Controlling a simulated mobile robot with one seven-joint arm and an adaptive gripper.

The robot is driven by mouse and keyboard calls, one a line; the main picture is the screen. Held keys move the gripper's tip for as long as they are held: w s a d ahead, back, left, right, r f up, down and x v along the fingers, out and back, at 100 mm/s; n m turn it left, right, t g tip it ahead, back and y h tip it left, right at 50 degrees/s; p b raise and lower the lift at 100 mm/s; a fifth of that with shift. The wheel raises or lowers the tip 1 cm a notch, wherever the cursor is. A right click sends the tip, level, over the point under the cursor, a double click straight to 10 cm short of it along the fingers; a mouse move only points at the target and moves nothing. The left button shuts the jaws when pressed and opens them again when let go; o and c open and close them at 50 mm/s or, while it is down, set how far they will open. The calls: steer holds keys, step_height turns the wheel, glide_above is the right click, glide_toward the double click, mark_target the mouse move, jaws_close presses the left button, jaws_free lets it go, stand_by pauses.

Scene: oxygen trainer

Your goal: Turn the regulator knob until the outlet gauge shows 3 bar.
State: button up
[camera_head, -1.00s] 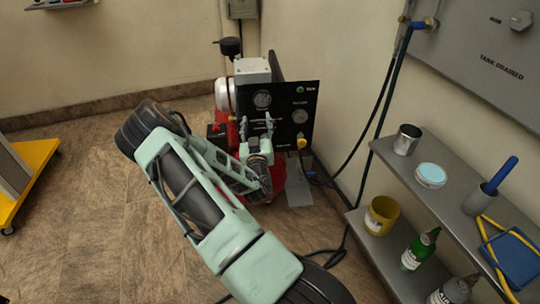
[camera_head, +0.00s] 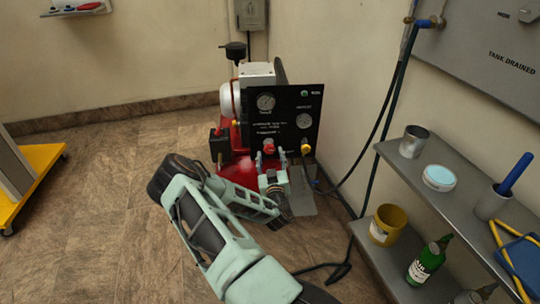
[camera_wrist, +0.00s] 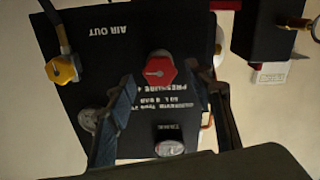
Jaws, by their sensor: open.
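The red regulator knob (camera_head: 268,149) is on the lower part of a black upright panel (camera_head: 289,96); it shows upside down in the wrist view (camera_wrist: 160,70). My gripper (camera_head: 271,158) is open, its fingers pointing at the panel. In the wrist view the knob lies between the two fingertips (camera_wrist: 165,77); I cannot tell if they reach around it, and no contact shows. The right-hand gauge (camera_head: 304,120), apparently the outlet one, is partly behind a finger in the wrist view (camera_wrist: 88,119). The tank gauge (camera_head: 266,101) is at upper left. Both needles are too small to read.
A yellow fitting (camera_head: 305,149) with a dark hose sits right of the knob. A black box (camera_head: 219,146) stands left of the panel. A grey shelf (camera_head: 455,197) with a metal cup, jar and bottles is at right.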

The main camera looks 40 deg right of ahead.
mark_target(269, 149)
steer(key=shift+x, duration=1.1)
steer(key=c, duration=1.2)
steer(key=shift+o, duration=0.2)
steer(key=shift+d+m, duration=0.1)
steer(key=shift+m, duration=1.2)
steer(key=o, duration=1.2)
steer(key=shift+c, duration=0.2)
